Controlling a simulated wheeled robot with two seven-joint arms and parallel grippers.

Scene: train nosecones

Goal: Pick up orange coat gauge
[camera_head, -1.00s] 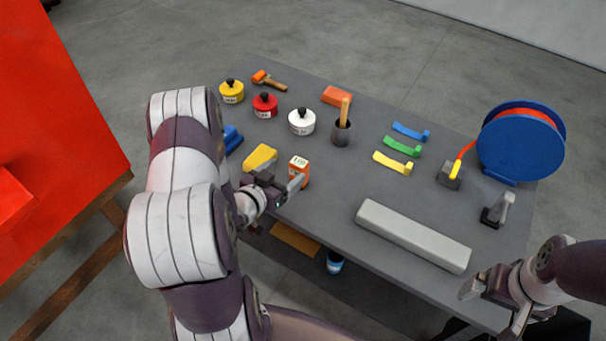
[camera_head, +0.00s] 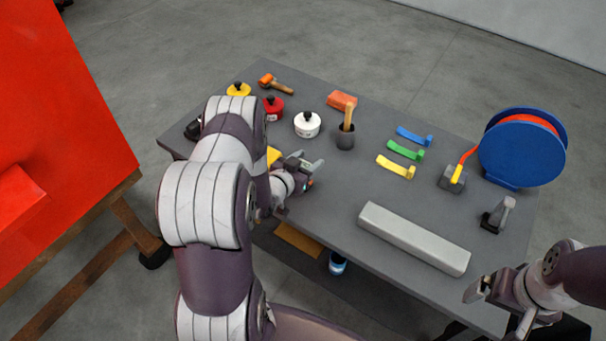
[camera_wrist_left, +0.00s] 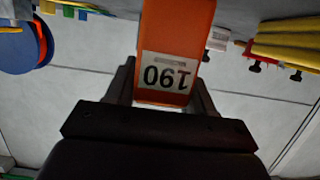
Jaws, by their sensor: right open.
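The orange coat gauge (camera_wrist_left: 175,45), with a white label reading 190 upside down, fills the middle top of the left wrist view. It sits between the two fingers of my left gripper (camera_wrist_left: 168,95), very close to both; firm contact is unclear. In the head view my left gripper (camera_head: 304,163) is low at the table's near edge and hides nearly all of the gauge. Whether the gauge still rests on the table is hidden. My right gripper (camera_head: 497,288) is open and empty at the lower right, off the table's near corner.
On the grey table (camera_head: 330,190) a yellow object (camera_head: 273,156) is partly behind my left arm. White (camera_head: 307,125) and red (camera_head: 274,109) pots, a dark cup (camera_head: 346,138), coloured strips (camera_head: 405,152), a grey bar (camera_head: 413,238) and a blue reel (camera_head: 520,150) stand around.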

